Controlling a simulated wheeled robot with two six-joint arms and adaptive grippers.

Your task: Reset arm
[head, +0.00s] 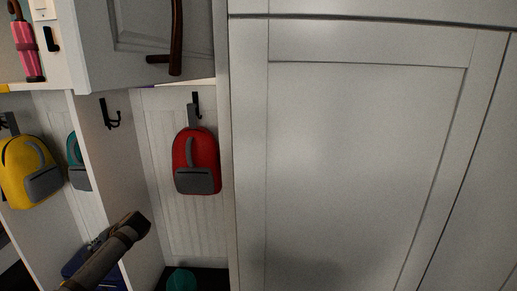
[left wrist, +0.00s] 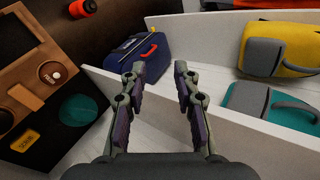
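My left arm (head: 112,250) comes in at the bottom left of the head view, in front of the cubbies. My left gripper (left wrist: 156,72) shows in the left wrist view with its two fingers apart and nothing between them. The fingertips appear over a white divider edge, near a dark blue bag with a red handle (left wrist: 150,62); I cannot tell the exact gap. My right arm and gripper are in neither view.
A red backpack (head: 196,162) and a yellow backpack (head: 28,172) hang on hooks. A teal backpack (left wrist: 270,105) is partly hidden in the head view. White cabinet doors (head: 360,170) fill the right. A wooden tray (left wrist: 45,75) lies left in the wrist view.

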